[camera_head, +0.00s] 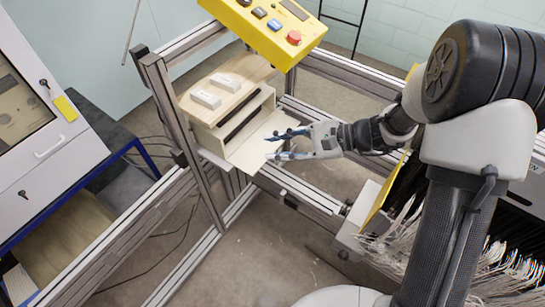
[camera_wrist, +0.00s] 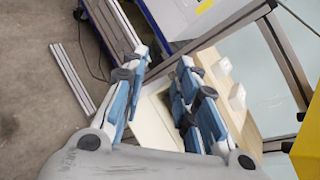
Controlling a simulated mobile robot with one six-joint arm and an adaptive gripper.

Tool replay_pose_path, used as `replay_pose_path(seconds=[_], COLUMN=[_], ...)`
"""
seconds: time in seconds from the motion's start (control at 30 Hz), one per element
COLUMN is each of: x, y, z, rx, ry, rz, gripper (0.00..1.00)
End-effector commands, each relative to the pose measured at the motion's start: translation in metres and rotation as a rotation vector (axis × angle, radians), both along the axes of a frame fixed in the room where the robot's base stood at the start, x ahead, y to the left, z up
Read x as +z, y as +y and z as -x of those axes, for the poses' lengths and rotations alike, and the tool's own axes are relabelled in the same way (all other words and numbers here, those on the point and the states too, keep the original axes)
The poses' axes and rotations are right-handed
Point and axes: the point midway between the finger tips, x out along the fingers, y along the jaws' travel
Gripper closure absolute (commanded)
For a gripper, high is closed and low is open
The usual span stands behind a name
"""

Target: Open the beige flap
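In the wrist view the pale flap (camera_wrist: 152,128) shows between and behind my fingers. My gripper (camera_head: 270,146) is at the flap's right side, with its fingertips over or beside the panel. Its blue-grey fingers are spread apart with nothing held between them, as the wrist view also shows (camera_wrist: 163,58). I cannot tell whether a finger touches the flap.
A yellow button panel (camera_head: 268,27) is above the box at the back. Aluminium frame rails (camera_head: 186,130) run around the box. A white cabinet (camera_head: 45,140) stands at left. Pale threads (camera_head: 490,267) hang at lower right.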

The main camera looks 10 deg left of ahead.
Motion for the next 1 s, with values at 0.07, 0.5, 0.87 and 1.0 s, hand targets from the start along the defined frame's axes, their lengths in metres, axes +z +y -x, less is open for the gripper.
replay_pose_path(seconds=[0.07,0.5,0.87,1.0], x=[-0.042,-0.279,-0.313,-0.325], y=[0.002,-0.018,0.002,0.028], z=[-0.017,-0.07,-0.08,-0.09], rx=[-0.087,-0.636,-0.687,-0.684], ry=[0.078,0.496,0.53,0.53], rz=[-0.023,-0.066,-0.061,-0.062], gripper=[0.8,1.0,1.0,1.0])
